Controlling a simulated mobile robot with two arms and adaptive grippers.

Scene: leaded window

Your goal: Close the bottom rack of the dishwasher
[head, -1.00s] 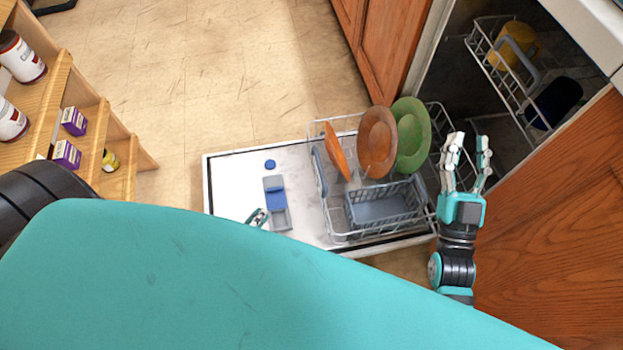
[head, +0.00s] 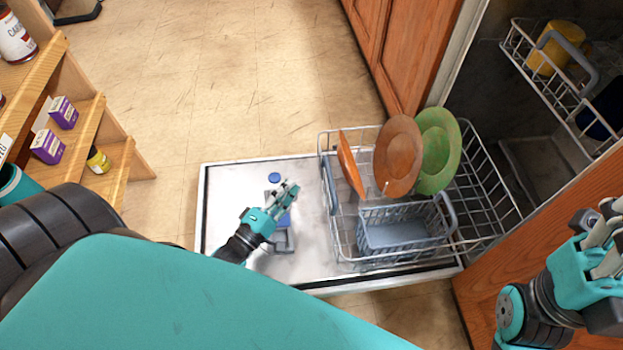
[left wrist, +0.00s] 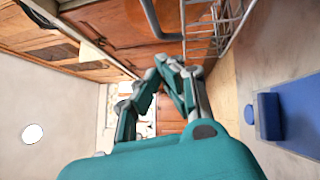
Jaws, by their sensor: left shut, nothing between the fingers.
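The bottom rack (head: 335,215) of the dishwasher is pulled out over the lowered door (head: 225,220). It holds two orange plates (head: 398,155), a green plate (head: 437,150) and a grey cutlery basket (head: 400,235). Part of its wire side shows in the left wrist view (left wrist: 222,30). My left gripper (head: 290,190) is shut and empty above the door, left of the rack and apart from it. Its fingers also show in the left wrist view (left wrist: 172,75). My right gripper (head: 605,235) is at the right edge beside the cabinet, partly cut off, so its opening is unclear.
The upper rack (head: 545,85) with a yellow mug (head: 556,48) sits inside the dishwasher (head: 490,70). Wooden cabinets flank the opening. A wooden shelf (head: 110,140) with cans and boxes stands at the left. The floor (head: 240,80) behind the door is clear.

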